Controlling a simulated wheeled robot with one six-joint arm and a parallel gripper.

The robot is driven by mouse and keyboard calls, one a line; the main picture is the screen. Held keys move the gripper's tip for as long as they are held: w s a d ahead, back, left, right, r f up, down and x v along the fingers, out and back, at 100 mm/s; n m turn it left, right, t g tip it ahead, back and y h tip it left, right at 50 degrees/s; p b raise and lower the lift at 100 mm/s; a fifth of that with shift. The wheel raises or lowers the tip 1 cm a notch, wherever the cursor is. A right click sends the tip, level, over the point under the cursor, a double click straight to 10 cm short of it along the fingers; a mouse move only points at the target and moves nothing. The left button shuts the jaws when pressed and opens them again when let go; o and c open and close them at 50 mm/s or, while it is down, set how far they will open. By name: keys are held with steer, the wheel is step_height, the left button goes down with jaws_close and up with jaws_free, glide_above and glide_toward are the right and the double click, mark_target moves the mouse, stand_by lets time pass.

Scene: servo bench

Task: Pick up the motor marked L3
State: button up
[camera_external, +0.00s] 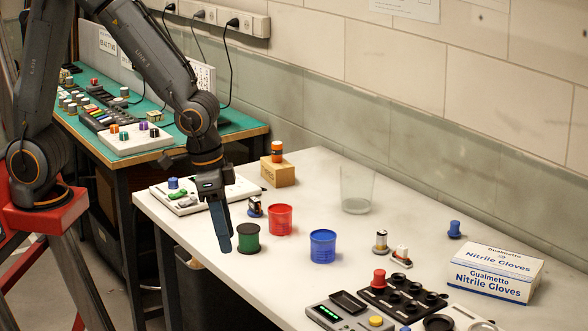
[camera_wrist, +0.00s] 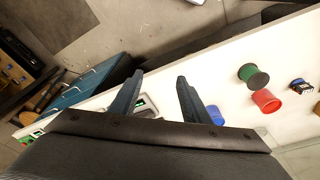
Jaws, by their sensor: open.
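No L3 marking is readable in either view. Small motor-like parts stand on the white table (camera_external: 316,172): a dark one with a pale top (camera_external: 255,207) behind the green spool, a silver cylinder (camera_external: 381,241) and a white piece with a red top (camera_external: 402,256) at centre right. The dark one also shows at the right of the wrist view (camera_wrist: 302,86). My gripper (camera_external: 226,240) points down near the table's front left edge, close to the green spool. In the wrist view its two fingers (camera_wrist: 160,77) are apart with nothing held between them.
A green spool (camera_external: 248,239), red cup (camera_external: 280,219) and blue cup (camera_external: 323,246) stand near my gripper. A clear glass (camera_external: 357,190) stands farther back. A scale (camera_external: 345,313), black holder (camera_external: 404,300) and glove box (camera_external: 492,273) crowd the right. The table's back middle is mostly clear.

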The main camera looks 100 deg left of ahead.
steer(key=w+a+f+n+y+b, duration=0.1)
steer(key=w+a+f+n+b, duration=0.15)
steer(key=w+a, duration=0.5)
steer(key=w+a+f+n+y+b, duration=0.15)
steer(key=w+a+n, duration=0.25)
steer(key=w, duration=0.7)
steer(key=n+g+y+b, duration=0.2)
steer(key=n+b, duration=0.4)
steer(key=n, duration=0.3)
glide_above(385, 234)
steer(key=d, duration=0.2)
step_height(385, 234, down, 4)
steer(key=shift+h, duration=0.25)
steer(key=shift+p+x, duration=1.7)
steer(key=shift+x, duration=1.6)
steer(key=shift+d, duration=0.15)
steer(key=shift+c, duration=0.5)
jaws_close()
